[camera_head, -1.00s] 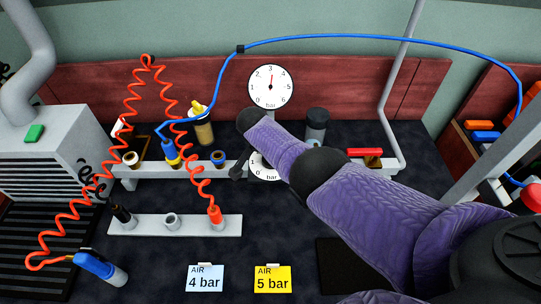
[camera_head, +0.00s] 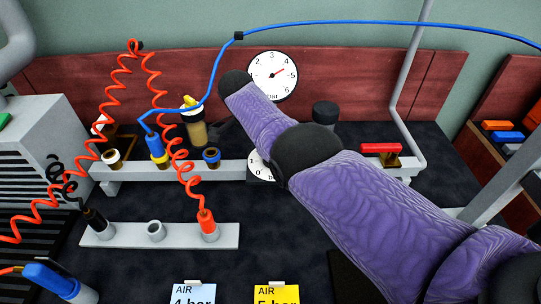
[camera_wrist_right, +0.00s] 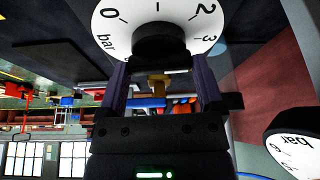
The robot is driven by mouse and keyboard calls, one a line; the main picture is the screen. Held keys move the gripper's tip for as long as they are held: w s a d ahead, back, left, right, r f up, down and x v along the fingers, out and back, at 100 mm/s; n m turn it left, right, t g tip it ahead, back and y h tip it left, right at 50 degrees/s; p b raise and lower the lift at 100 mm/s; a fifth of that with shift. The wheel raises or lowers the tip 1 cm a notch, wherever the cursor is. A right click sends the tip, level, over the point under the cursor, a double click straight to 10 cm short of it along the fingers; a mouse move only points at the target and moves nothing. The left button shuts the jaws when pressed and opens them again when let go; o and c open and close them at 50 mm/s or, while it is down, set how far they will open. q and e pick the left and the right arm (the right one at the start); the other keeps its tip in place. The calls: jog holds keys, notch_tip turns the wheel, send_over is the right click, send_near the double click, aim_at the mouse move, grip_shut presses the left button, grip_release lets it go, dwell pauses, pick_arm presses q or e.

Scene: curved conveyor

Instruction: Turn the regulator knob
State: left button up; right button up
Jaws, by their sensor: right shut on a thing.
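The black regulator knob (camera_wrist_right: 160,42) sits at the centre of a white dial (camera_wrist_right: 112,28) in the right wrist view. My right gripper (camera_wrist_right: 160,62) is shut on the knob, one finger on each side. In the head view my purple right arm hides the knob, and only part of the lower dial (camera_head: 257,165) shows. The round pressure gauge (camera_head: 272,76) stands behind, its red needle pointing up and right, between about 4 and 5. A blue "4 bar" card (camera_head: 193,293) and a yellow "5 bar" card (camera_head: 276,293) stand in front. My left gripper is not in view.
A blue hose (camera_head: 330,24) arches overhead, and a coiled red hose (camera_head: 170,90) hangs at left. A grey rack (camera_head: 130,238) holds connectors. A red-handled valve (camera_head: 381,148) is right of my arm. A second gauge (camera_wrist_right: 295,150) is close to the right wrist camera.

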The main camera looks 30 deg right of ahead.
jog(key=shift+m+g+b, duration=0.3)
jog(key=shift+m+b, duration=0.3)
jog(key=shift+b, duration=0.1)
jog(key=shift+r, duration=0.1)
